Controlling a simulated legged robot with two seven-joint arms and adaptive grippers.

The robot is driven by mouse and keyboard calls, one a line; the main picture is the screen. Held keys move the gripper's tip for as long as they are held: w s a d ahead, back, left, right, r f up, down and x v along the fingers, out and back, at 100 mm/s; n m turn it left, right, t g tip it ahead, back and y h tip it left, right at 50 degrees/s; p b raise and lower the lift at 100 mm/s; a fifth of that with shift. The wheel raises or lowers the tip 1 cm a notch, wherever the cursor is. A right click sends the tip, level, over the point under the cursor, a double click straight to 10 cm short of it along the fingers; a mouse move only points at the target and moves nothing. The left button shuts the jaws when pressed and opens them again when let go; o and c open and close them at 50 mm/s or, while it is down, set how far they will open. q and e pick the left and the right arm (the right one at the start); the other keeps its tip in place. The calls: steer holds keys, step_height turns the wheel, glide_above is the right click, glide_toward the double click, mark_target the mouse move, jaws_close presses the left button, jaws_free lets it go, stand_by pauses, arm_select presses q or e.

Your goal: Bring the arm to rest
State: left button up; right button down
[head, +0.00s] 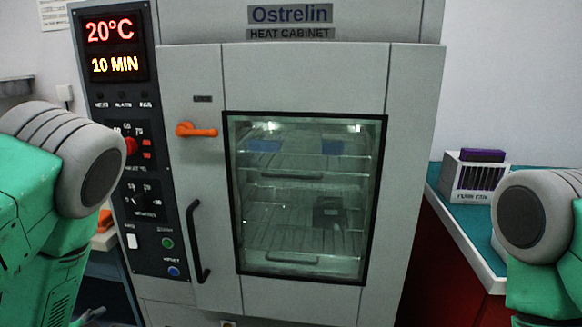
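My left arm (55,185) comes in at the left edge, a green link with a grey, ribbed round joint. My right arm (540,235) shows at the lower right edge, with a similar grey joint. No gripper can be made out; both arms run out of the picture. The grey heat cabinet (300,70) stands upright in front of me. Its windowed door (375,230) looks shut. An orange handle (196,130) lies roughly level on the front, and a black bar handle (197,240) is below it.
The cabinet's display (112,48) reads 20°C and 10 MIN. Behind the glass are wire racks (290,230) with blue pieces above and a dark item below. A teal-topped bench (465,225) at right carries a white slotted box (473,178) with dark contents.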

arm_select(q)
steer(key=s+d+f+n+g, duration=0.2)
steer(key=s+d+f+g, duration=0.1)
steer(key=s, duration=0.6)
steer(key=s+d+f+n+g, duration=0.3)
steer(key=s+d+f+g, duration=0.1)
steer(key=s, duration=0.5)
steer(key=s+d+f+n+g+h, duration=0.1)
steer(key=s+d+f+n+g, duration=0.1)
steer(key=s+d+f, duration=0.4)
steer(key=s+g, duration=0.1)
steer(key=s, duration=0.2)
steer(key=shift+s+g, duration=0.2)
steer(key=shift+g, duration=0.2)
steer(key=shift+w, duration=0.15)
